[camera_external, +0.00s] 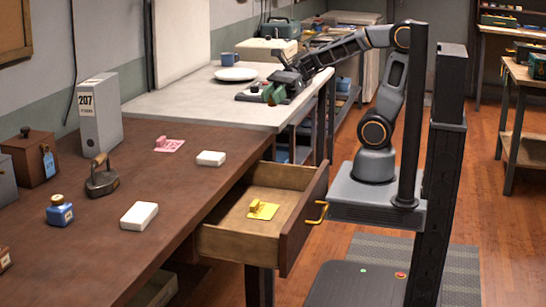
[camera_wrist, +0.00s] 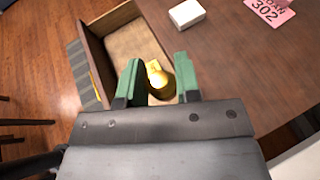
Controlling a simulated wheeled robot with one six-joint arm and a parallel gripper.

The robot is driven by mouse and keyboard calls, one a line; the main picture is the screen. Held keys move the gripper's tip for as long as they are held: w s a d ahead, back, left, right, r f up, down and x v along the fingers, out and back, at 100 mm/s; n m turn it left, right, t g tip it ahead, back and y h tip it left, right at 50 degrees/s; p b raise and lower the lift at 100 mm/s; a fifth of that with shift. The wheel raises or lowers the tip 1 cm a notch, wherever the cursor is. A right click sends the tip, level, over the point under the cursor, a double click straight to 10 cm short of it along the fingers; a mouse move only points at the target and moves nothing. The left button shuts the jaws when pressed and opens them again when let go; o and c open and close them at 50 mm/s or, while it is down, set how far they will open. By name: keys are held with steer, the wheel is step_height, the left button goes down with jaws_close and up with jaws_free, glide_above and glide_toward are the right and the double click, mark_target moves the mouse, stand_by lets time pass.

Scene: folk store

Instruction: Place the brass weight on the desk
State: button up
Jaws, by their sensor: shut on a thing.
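The brass weight (camera_wrist: 161,84) is a small rounded golden piece between the green fingers of my gripper (camera_wrist: 158,80) in the wrist view. My gripper is shut on it.
On the desk are a flat iron (camera_external: 102,182), a blue ink bottle (camera_external: 60,211), two white blocks (camera_external: 139,216), a pink tag (camera_external: 169,145), a grey binder (camera_external: 100,120) and a brown box (camera_external: 30,160). The middle of the desk is clear. A white plate (camera_external: 236,74) lies near my gripper.

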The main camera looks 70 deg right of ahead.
steer(key=w+a+f+b, duration=0.1)
steer(key=w+a+f, duration=0.35)
steer(key=w, duration=0.45)
steer(key=b, duration=0.1)
glide_above(227, 148)
steer(key=f, duration=0.5)
steer(key=shift+s+a, duration=0.1)
steer(key=shift+s, duration=0.15)
steer(key=shift+w+a+f+b, duration=0.1)
steer(key=shift+w+f+b, duration=0.2)
steer(key=shift+f, duration=0.15)
steer(key=shift+s+f+b, duration=0.1)
steer(key=shift+f+b, duration=0.2)
steer(key=shift+f, duration=1)
steer(key=shift+f, duration=0.2)
steer(key=o, duration=1)
steer(key=shift+c, duration=0.2)
steer(key=shift+r, duration=0.1)
